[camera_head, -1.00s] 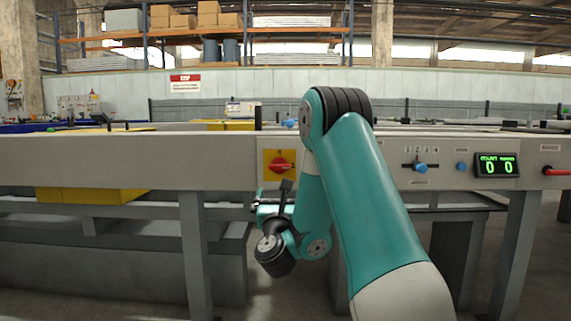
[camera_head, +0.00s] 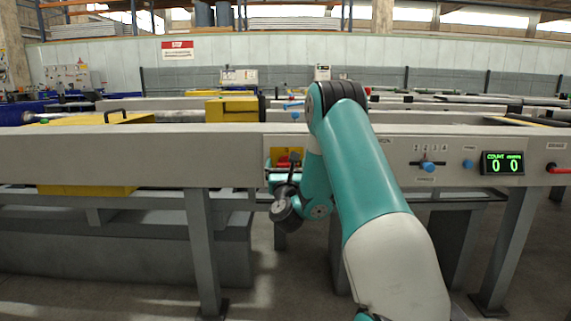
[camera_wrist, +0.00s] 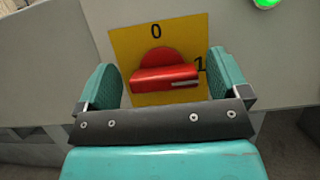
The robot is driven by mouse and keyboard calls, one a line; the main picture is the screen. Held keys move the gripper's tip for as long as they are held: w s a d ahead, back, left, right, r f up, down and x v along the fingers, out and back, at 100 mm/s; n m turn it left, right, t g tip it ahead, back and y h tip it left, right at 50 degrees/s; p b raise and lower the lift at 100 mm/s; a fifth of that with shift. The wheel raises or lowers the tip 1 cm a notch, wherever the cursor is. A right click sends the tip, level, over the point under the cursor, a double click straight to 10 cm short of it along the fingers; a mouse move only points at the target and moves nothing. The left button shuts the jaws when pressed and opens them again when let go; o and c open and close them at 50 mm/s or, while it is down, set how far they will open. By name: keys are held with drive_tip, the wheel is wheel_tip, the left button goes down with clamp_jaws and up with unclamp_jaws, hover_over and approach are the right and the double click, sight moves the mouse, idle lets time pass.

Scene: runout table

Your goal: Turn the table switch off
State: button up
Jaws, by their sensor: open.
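The table switch is a red rotary knob (camera_wrist: 168,78) on a yellow plate (camera_wrist: 125,45) on the table's front panel. In the wrist view its bar lies level, and its white mark at the right end points to the "1"; the "0" is above the knob. My gripper (camera_wrist: 163,68) is open, one finger on each side of the knob, with gaps showing on both sides. I cannot tell how deep the fingertips reach. In the head view the knob (camera_head: 284,161) is partly hidden by my gripper (camera_head: 285,165) in front of it.
A green light (camera_wrist: 266,3) is at the wrist view's top right. Right of my arm on the panel are a blue slider (camera_head: 428,166), a blue button (camera_head: 467,164), a counter display (camera_head: 503,162) reading 0 0, and a red handle (camera_head: 558,169). Open floor lies in front.

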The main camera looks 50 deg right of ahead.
drive_tip(key=shift+d, duration=0.1)
drive_tip(key=shift+s, duration=0.1)
drive_tip(key=c, duration=0.9)
drive_tip(key=shift+c, duration=0.2)
